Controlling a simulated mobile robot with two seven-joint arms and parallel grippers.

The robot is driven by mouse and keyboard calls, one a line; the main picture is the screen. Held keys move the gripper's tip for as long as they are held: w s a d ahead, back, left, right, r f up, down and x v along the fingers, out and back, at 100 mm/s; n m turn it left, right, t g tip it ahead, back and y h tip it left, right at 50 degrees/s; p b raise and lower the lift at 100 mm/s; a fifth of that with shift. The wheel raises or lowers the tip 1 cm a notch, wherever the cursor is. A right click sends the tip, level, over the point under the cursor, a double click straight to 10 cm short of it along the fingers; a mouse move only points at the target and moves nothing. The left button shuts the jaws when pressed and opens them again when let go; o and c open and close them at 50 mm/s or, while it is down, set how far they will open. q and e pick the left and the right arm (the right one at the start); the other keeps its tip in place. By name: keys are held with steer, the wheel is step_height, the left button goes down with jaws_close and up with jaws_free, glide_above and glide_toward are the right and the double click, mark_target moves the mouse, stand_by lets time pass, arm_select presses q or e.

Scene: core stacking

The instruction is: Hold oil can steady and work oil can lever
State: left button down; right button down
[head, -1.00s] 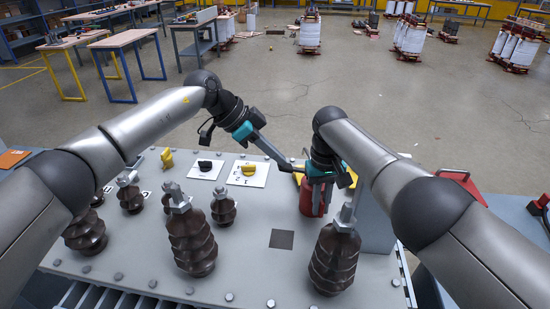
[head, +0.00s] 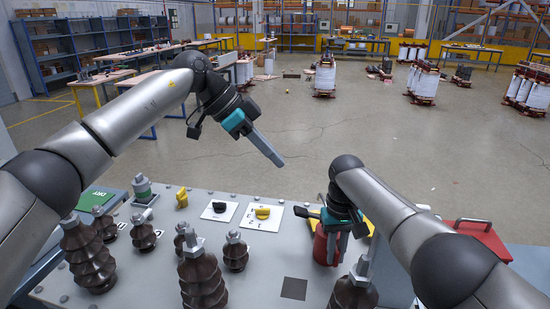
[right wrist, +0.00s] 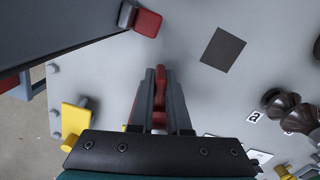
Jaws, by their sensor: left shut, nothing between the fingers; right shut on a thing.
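The red oil can (head: 322,246) stands on the grey cabinet top, partly hidden by my right gripper. My right gripper (head: 334,248) is shut on the can. In the right wrist view, red shows between the fingers (right wrist: 160,98). My left gripper (head: 279,162) is shut and empty, in the air above and left of the can, apart from it.
Brown ribbed insulators (head: 203,284) stand on the cabinet top (head: 262,262) at front and left. Yellow (head: 181,198) and black (head: 219,207) knobs are behind them. A red box with a handle (head: 488,240) is at right. A dark square (head: 294,288) marks the bare top.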

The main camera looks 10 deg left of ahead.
stand_by(0.4)
steer(key=c, duration=0.8)
jaws_free()
